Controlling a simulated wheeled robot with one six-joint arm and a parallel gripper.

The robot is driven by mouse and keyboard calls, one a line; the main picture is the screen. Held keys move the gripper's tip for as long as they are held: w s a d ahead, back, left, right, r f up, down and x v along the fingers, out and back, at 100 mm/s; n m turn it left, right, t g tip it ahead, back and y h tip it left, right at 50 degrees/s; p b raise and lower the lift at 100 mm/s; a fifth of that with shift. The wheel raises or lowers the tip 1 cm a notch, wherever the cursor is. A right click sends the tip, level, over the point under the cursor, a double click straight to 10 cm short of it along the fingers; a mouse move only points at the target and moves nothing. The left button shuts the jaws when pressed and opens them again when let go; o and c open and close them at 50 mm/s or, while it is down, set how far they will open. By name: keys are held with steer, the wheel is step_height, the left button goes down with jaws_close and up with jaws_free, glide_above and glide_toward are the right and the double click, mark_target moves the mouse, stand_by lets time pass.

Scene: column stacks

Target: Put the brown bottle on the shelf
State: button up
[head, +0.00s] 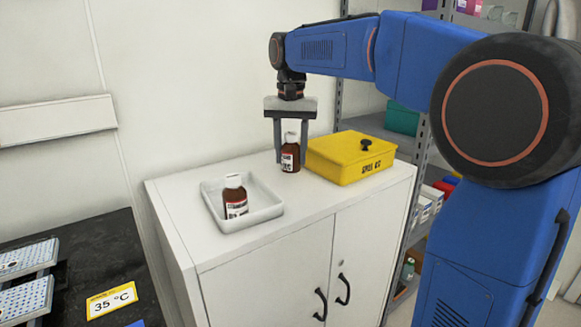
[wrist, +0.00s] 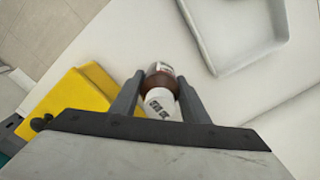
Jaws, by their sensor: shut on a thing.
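A brown bottle (head: 290,158) with a white cap and a white label stands upright on the white cabinet top, between the tray and the yellow box. My gripper (head: 291,155) points down over it, one finger on each side, shut on this bottle. In the wrist view the bottle (wrist: 160,83) sits between the two fingers (wrist: 158,92). A second brown bottle (head: 235,198), also white-capped, stands in the white tray (head: 268,214). A grey metal shelf (head: 423,135) stands behind and right of the cabinet, partly hidden by my arm.
A yellow lidded box (head: 340,170) with a black knob is close to the right of the held bottle; it also shows in the wrist view (wrist: 70,95). The shelf holds a teal bin (head: 402,119) and several small boxes. A dark bench (head: 105,255) is at left.

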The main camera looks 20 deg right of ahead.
mark_target(291, 134)
steer(key=shift+f, duration=2)
steer(key=o, duration=1.2)
steer(key=shift+f, duration=0.15)
step_height(291, 134, up, 12)
steer(key=shift+r, duration=0.2)
steer(key=shift+s, duration=0.1)
